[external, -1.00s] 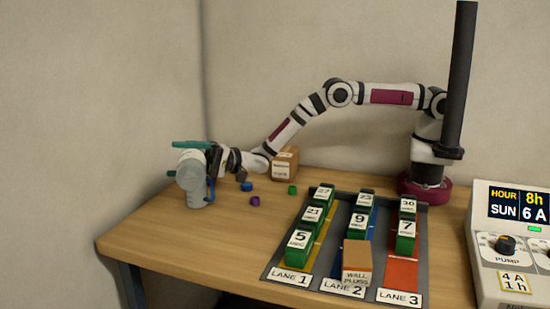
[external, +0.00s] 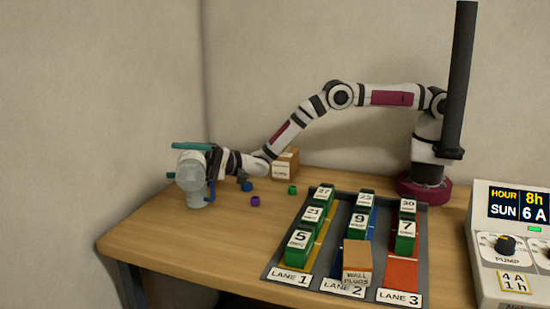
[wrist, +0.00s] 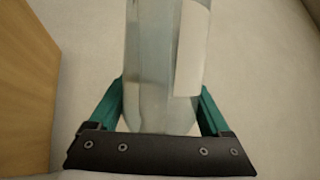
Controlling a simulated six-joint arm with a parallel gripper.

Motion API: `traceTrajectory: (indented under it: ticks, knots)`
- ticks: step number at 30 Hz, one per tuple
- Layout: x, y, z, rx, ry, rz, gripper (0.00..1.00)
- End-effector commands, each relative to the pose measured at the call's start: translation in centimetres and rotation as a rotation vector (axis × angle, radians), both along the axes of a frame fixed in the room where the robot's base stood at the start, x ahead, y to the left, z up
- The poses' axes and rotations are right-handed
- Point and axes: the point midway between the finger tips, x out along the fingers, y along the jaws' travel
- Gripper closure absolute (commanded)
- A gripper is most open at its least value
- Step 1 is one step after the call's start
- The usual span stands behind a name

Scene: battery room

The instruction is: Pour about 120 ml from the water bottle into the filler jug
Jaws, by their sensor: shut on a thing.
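My gripper (external: 188,147) is at the left of the table in the external view, its teal fingers shut on the clear water bottle (external: 190,163). The bottle is tipped well over, with its rounded end toward the camera. In the wrist view the bottle (wrist: 152,65) sits between both fingers (wrist: 160,112), with a white label and clear water inside. I cannot make out a stream or the jug's water level.
A blue cap (external: 247,186), a purple cap (external: 255,201) and a green cap (external: 292,190) lie right of the jug. A cardboard box (external: 286,164) stands behind. A lane tray (external: 333,235) with green blocks and a wall plugs box (external: 357,262) fills the middle right.

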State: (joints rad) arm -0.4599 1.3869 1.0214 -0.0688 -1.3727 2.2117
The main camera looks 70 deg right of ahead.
Motion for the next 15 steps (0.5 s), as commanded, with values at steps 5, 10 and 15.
traceTrajectory:
  ticks: [5,10,15]
  knots:
    - [0.01,-0.01,0.04,0.009,0.003,0.000,0.96]
    - [0.02,-0.02,0.03,0.017,0.008,0.000,0.96]
    - [0.04,-0.05,0.02,0.024,0.011,0.000,0.96]
